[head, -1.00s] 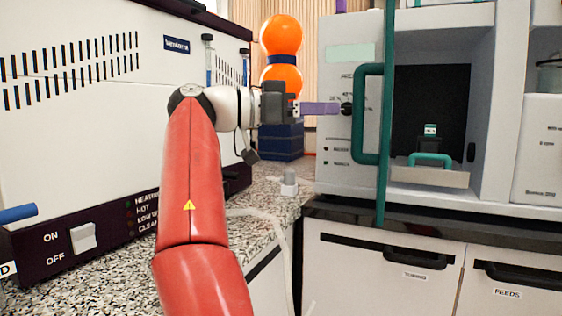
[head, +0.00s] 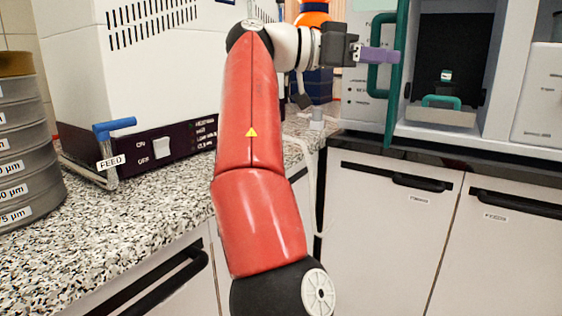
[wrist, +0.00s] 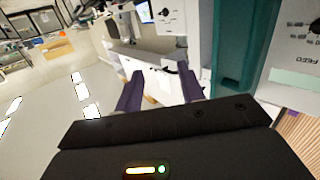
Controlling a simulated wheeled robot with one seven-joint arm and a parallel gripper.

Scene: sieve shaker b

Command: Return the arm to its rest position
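My red and white arm (head: 250,120) reaches forward and up in the head view, bent at the elbow. My gripper (head: 385,56) is at its far end, pointing right, with purple fingers. The fingers appear in front of the teal door handle of the grey cabinet; I cannot tell from the head view how close they are. In the wrist view my gripper (wrist: 160,85) has its two purple fingers apart and nothing between them.
The grey cabinet (head: 360,110) with its teal handle (head: 377,80) stands open at right. A white machine (head: 160,90) stands on the speckled counter (head: 100,210) at left.

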